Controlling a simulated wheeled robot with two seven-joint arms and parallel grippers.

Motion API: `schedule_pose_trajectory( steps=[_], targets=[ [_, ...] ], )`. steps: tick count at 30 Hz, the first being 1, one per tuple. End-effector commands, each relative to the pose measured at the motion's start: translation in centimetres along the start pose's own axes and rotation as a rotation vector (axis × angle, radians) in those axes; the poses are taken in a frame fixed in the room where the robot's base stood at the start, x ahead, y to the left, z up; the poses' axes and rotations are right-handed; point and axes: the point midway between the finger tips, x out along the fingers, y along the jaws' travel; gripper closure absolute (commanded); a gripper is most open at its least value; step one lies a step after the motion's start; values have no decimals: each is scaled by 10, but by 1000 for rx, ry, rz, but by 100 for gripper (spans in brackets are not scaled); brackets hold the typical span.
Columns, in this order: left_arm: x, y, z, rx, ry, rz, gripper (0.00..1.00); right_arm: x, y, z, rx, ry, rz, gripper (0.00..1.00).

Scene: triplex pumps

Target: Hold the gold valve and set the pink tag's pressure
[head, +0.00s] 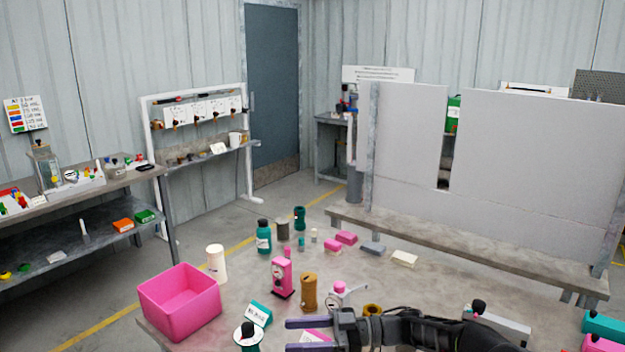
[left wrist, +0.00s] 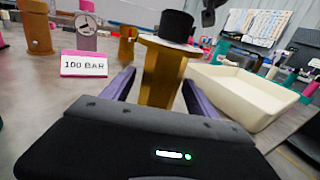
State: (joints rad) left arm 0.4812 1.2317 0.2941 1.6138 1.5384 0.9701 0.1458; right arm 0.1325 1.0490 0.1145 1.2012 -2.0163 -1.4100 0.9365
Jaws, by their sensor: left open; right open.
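The gold valve (left wrist: 162,72) stands in the left wrist view, with a white dial and a black knob (left wrist: 175,25) on top. My left gripper (left wrist: 160,92) is open, with its purple fingers on either side of the valve's body; whether they touch it I cannot tell. A pink-edged tag (left wrist: 84,64) reading "100 BAR" stands to the left of the valve. In the head view my right gripper (head: 308,336) is open at the bottom edge, fingers pointing left. I cannot make out the gold valve in the head view.
A cream tray (left wrist: 240,94) stands right of the valve. On the table are a pink bin (head: 180,303), a pink pump (head: 282,277), a gold cylinder (head: 308,292), a teal bottle (head: 263,238) and a white cylinder (head: 216,262). A grey panel (head: 530,160) stands behind.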

Motion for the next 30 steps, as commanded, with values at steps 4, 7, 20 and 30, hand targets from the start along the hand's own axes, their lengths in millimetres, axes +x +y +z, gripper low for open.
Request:
schedule_pose_trajectory(
  steps=[4, 7, 20, 30],
  targets=[
    [-26, 1, 0, 0, 1, 3, 33, 0, 0, 0, 0, 0, 0, 46],
    [-47, 1, 0, 0, 1, 4, 33, 0, 0, 0, 0, 0, 0, 46],
    [-106, 0, 0, -2, 0, 1, 33, 0, 0, 0, 0, 0, 0, 46],
    [-107, 0, 0, -1, 0, 0, 33, 0, 0, 0, 0, 0, 0, 46]
  ],
)
